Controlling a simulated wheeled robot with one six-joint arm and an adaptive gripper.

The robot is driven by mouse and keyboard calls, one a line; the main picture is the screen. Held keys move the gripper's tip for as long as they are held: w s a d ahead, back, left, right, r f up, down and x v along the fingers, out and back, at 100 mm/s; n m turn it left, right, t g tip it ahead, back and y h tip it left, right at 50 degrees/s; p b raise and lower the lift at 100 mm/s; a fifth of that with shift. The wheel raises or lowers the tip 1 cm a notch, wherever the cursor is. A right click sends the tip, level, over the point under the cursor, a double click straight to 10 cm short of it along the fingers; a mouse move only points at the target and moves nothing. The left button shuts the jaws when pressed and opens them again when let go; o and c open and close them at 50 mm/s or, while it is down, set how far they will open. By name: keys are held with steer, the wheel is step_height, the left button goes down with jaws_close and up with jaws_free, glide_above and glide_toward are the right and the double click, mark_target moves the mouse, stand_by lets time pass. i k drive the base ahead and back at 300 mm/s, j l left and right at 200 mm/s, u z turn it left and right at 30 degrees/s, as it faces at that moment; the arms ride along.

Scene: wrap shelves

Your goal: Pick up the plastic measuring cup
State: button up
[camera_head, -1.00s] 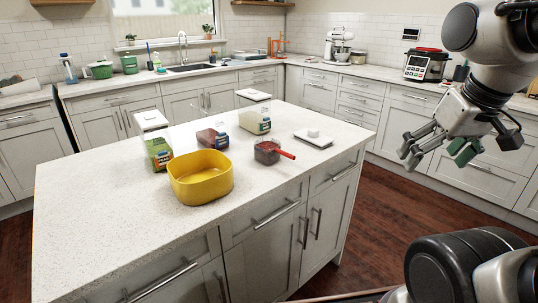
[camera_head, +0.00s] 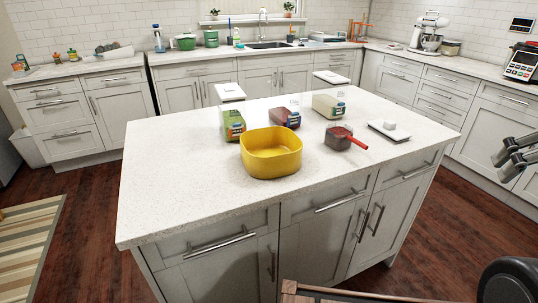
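The plastic measuring cup (camera_head: 338,139) is a dark, see-through cup with a red handle pointing right. It stands upright on the white speckled island top (camera_head: 190,190), right of the yellow bowl (camera_head: 270,155). My gripper (camera_head: 503,161) shows only in part at the right edge of the head view, its fingers pointing left. It looks open and empty, well to the right of the cup and clear of the island. The rest of my gripper is cut off by the frame.
A white scale (camera_head: 389,130) lies right of the cup. The island's left and front are clear. Wooden floor surrounds it.

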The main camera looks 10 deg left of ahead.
mark_target(338, 137)
steer(key=j+z, duration=0.2)
steer(key=z, duration=0.15)
steer(key=j+z, duration=0.2)
steer(key=z, duration=0.2)
steer(key=j+z, duration=0.2)
steer(key=z, duration=0.15)
